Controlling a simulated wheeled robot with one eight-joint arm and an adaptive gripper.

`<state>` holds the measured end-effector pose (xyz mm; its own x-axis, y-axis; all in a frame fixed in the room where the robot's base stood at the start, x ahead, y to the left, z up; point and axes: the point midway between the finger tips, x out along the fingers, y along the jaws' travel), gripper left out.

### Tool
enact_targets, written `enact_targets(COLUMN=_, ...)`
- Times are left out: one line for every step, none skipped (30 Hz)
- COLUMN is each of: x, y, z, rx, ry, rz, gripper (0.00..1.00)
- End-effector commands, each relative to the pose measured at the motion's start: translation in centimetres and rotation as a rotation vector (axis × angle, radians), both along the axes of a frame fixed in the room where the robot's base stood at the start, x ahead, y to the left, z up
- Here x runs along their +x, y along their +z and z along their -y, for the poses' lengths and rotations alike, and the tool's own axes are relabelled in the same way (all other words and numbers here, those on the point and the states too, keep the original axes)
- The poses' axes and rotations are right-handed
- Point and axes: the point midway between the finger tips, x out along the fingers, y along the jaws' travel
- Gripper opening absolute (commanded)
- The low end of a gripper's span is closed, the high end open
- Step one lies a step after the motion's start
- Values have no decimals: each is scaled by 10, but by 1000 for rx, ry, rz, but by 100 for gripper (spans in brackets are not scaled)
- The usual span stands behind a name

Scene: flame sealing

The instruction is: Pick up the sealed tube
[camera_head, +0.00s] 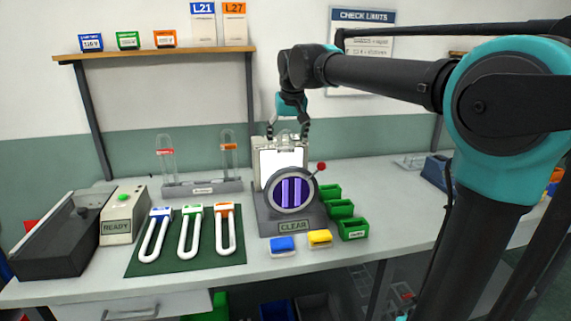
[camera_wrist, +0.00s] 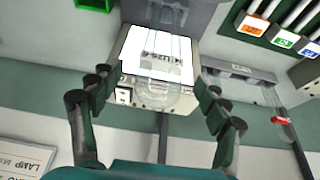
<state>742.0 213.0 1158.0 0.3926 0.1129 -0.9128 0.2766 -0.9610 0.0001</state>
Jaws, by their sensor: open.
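My gripper (camera_head: 289,132) is open above the lit white panel (camera_head: 283,161) behind the round purple viewer. Text ending in "26-E" shows on the white panel (camera_wrist: 150,45). A clear tube with a red band (camera_head: 166,154) and one with an orange band (camera_head: 228,149) stand upright in a grey rack (camera_head: 203,188). Which tube is sealed I cannot tell.
The viewer (camera_head: 291,191) reads CLEAR and has a red-knobbed lever (camera_head: 320,167). Green bins (camera_head: 340,208) stand right of it, blue (camera_head: 283,244) and yellow (camera_head: 320,238) blocks before it. White loop-shaped tools lie on a green mat (camera_head: 184,256). A READY box (camera_head: 115,228) stands left.

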Motion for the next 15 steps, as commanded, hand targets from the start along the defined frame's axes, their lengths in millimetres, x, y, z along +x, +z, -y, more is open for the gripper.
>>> enact_targets(x=1, y=-2, z=0, rx=0, ry=0, rz=0, gripper=76)
enact_targets(x=2, y=-4, z=0, rx=0, ry=0, rz=0, gripper=76)
enact_targets(x=3, y=-7, z=-1, rx=0, ry=0, rz=0, gripper=76)
enact_targets(x=4, y=-10, z=-1, rx=0, ry=0, rz=0, gripper=76)
enact_targets(x=5, y=-14, z=-2, rx=0, ry=0, rz=0, gripper=76)
enact_targets(x=7, y=-20, z=-2, rx=0, ry=0, rz=0, gripper=76)
enact_targets(x=9, y=-24, z=-3, rx=0, ry=0, rz=0, gripper=76)
enact_targets(x=10, y=-28, z=-3, rx=0, ry=0, rz=0, gripper=76)
enact_targets(x=12, y=-34, z=-4, rx=0, ry=0, rz=0, gripper=76)
enact_targets(x=14, y=-37, z=-5, rx=0, ry=-1, rz=0, gripper=76)
enact_targets(x=15, y=-40, z=-5, rx=0, ry=-1, rz=0, gripper=76)
enact_targets(x=17, y=-44, z=-5, rx=0, ry=-1, rz=0, gripper=76)
enact_targets(x=18, y=-46, z=-6, rx=0, ry=-1, rz=0, gripper=76)
enact_targets(x=18, y=-47, z=-6, rx=1, ry=-1, rz=1, gripper=76)
enact_targets(x=19, y=-49, z=-6, rx=1, ry=-1, rz=1, gripper=76)
